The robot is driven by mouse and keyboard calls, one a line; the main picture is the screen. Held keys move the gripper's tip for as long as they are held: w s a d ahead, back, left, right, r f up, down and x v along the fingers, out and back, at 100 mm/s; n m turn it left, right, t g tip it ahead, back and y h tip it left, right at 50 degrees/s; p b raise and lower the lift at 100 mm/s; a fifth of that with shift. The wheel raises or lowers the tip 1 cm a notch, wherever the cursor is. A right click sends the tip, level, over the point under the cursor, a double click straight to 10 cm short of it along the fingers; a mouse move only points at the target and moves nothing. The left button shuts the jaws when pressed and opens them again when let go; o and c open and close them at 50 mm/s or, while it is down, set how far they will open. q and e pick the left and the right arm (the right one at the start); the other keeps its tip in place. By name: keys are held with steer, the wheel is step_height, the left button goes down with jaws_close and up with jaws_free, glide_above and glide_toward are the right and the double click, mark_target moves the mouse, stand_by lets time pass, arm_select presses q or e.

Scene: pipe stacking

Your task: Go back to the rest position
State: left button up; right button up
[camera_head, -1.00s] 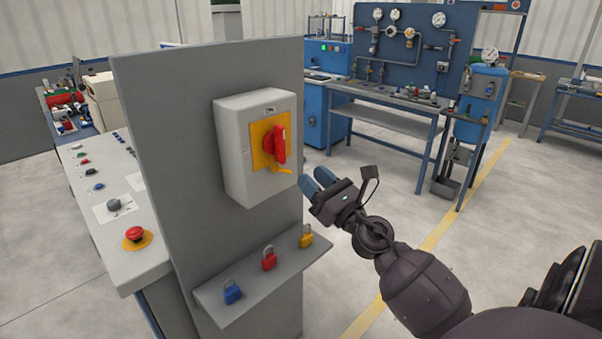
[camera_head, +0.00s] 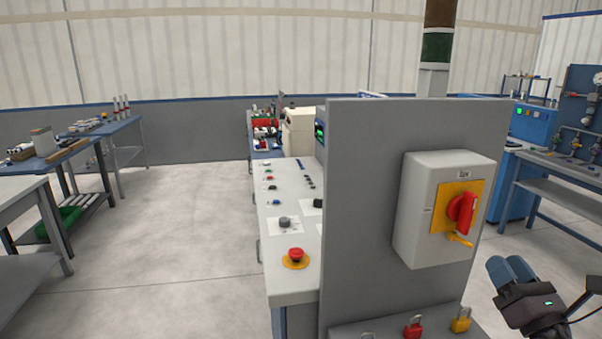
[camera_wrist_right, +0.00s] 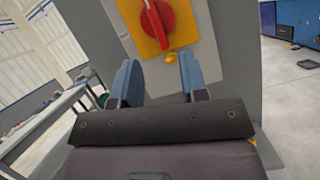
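My right gripper (camera_head: 510,270) is at the lower right in the head view, to the right of and below the grey switch box (camera_head: 418,215). The box is on an upright grey panel (camera_head: 360,220) and has a red rotary switch (camera_head: 462,212) on a yellow plate. In the right wrist view the two blue fingers of the right gripper (camera_wrist_right: 159,82) are apart with nothing between them. The red switch (camera_wrist_right: 158,20) and a small yellow tab (camera_wrist_right: 170,57) show beyond the fingertips. My left gripper is in no view.
A red padlock (camera_head: 413,328) and a yellow padlock (camera_head: 461,320) are at the panel's foot, cut by the frame edge. A console with a red emergency button (camera_head: 295,255) stands left of the panel. Tables stand at far left. Open floor (camera_head: 170,240) lies between.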

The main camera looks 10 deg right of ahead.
step_height(320, 180, down, 18)
steer(key=s+a+m+g+h, duration=0.25)
steer(key=m+g, duration=0.35)
steer(key=m, duration=1.9)
steer(key=s+a+f+m+g, duration=0.2)
steer(key=s+a+f+m, duration=0.2)
steer(key=f, duration=0.4)
steer(key=s+a+f+m+g+y, duration=0.1)
steer(key=s+a+f+m+g, duration=0.2)
steer(key=s+a+f, duration=0.4)
steer(key=shift+s+a+f+m, duration=0.15)
steer(key=shift+s+f+m, duration=0.25)
steer(key=shift+s+f, duration=0.55)
steer(key=shift+s+r+y, duration=0.25)
steer(key=shift+s, duration=0.05)
